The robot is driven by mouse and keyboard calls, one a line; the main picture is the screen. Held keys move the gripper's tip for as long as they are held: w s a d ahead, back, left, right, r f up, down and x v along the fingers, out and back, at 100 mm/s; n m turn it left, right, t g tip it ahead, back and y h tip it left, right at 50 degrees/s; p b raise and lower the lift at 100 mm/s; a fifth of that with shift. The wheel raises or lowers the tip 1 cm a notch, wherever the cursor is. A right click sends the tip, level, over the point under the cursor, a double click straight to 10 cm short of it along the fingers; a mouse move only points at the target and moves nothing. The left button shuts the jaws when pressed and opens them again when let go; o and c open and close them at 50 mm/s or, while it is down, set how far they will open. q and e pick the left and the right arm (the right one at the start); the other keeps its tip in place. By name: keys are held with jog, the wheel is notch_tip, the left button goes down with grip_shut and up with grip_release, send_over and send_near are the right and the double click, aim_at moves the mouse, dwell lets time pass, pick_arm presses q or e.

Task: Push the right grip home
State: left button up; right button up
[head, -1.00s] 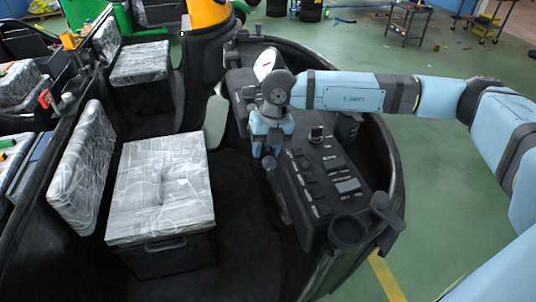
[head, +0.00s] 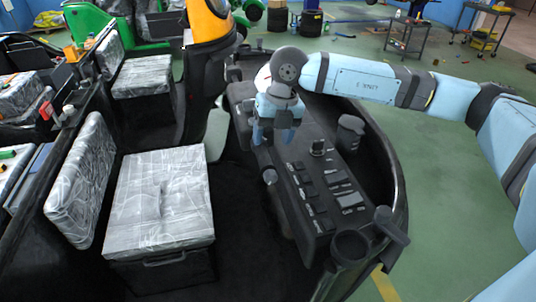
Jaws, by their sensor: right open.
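My right gripper (head: 275,135) hangs over the left edge of the black dashboard (head: 318,228), its two blue fingers pointing down and slightly apart, with nothing seen between them. A short black lever with a rounded end (head: 270,177) stands at the dashboard's left edge, just below the fingertips in the picture and apart from them. Another black handle (head: 391,226) sticks out at the dashboard's near right corner. I cannot tell which of these is the right grip, or whether it is hidden behind the gripper. My left gripper is out of view.
A plastic-wrapped seat (head: 158,200) fills the left of the cab. A round black cup holder (head: 350,247) is at the dashboard's near end, and a knob (head: 318,147) stands right of the gripper. The curved body wall (head: 390,160) borders the right side.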

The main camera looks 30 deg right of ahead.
notch_tip(320, 180, up, 6)
jog(key=d, duration=0.1)
jog(key=shift+s+r, duration=0.15)
dwell(0.5)
